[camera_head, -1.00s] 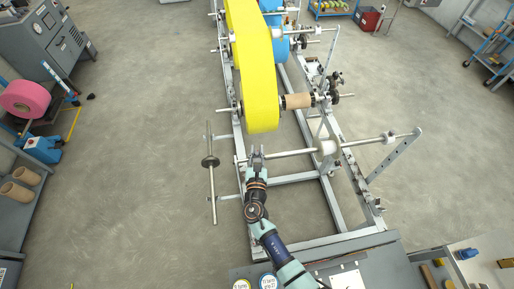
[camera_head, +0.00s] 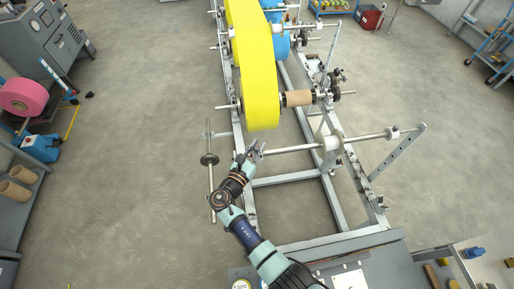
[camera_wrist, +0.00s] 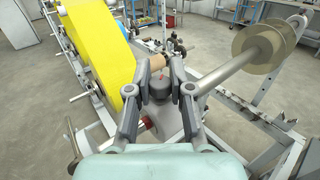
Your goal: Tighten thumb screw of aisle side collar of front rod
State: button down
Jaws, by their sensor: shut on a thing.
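The front rod (camera_head: 293,149) lies across the stand's near end, with a pale round hub on it. It also shows in the wrist view (camera_wrist: 217,75), running from upper right down to my gripper. My gripper (camera_head: 253,152) is at the rod's left end. In the wrist view its fingers (camera_wrist: 160,88) stand on both sides of a dark round thumb screw (camera_wrist: 160,86) with a red mark on top, and are shut on it. The grey collar under the screw is partly hidden by the fingers.
A yellow roll (camera_head: 260,88) hangs on the rod behind, beside a brown core (camera_head: 298,99). A separate upright-looking bar with a dark disc (camera_head: 209,159) is close left of my wrist. The grey stand frame (camera_head: 285,180) lies below.

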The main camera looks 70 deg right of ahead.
jog(key=c, duration=1)
grip_release()
jog(key=a, duration=0.8)
jog(key=w+a, duration=0.1)
jog(key=a, duration=0.3)
